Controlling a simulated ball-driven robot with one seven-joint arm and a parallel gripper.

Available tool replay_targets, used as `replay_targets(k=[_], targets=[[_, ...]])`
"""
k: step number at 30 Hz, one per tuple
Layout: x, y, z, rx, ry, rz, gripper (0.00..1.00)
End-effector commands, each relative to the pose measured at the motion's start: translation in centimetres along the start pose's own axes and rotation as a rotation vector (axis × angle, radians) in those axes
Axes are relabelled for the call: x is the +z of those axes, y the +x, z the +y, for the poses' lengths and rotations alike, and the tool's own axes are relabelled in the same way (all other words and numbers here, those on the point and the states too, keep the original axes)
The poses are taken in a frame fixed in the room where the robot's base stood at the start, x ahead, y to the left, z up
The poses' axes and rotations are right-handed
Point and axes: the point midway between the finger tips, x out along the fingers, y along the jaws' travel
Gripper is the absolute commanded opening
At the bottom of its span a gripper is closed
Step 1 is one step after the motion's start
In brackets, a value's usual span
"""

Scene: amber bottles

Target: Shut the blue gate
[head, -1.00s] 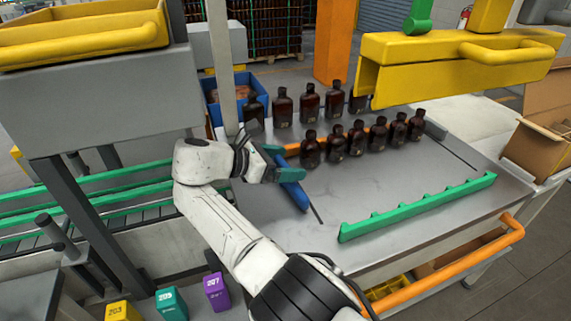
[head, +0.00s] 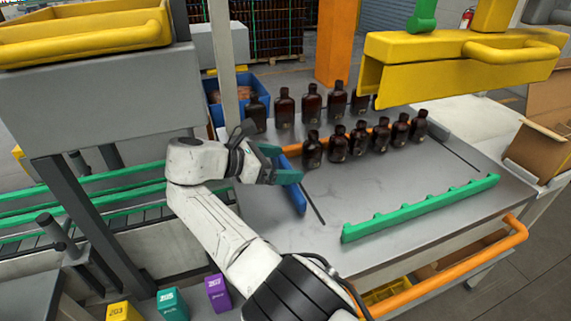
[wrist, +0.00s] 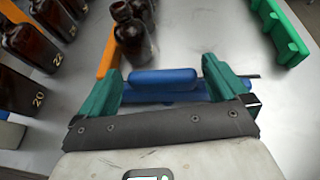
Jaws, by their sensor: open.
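The blue gate (head: 293,190) is a narrow blue bar standing on the grey table at its left side, beside a dark slot. My gripper (head: 286,164) has teal fingers and is at the gate's upper end. In the wrist view the gate (wrist: 165,80) lies across the gap between the fingertips of my gripper (wrist: 163,78). The fingers are apart, one at each end of the visible blue part. I cannot tell whether they touch it. Part of the gate is hidden behind the fingers in the head view.
A green notched bar (head: 420,208) lies at the right front. The table between is clear. A yellow hood (head: 450,65) hangs above the right side.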

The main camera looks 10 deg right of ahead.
Motion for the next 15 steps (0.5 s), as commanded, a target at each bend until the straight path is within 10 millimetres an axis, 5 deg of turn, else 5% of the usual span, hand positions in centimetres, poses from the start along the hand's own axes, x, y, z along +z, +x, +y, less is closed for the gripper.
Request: replay_targets(k=[9, 15], targets=[[-0.2, -4.9, 0.0, 0.001, 0.000, 0.000, 1.00], [-0.1, -6.0, 0.0, 0.000, 0.000, 0.001, 1.00]])
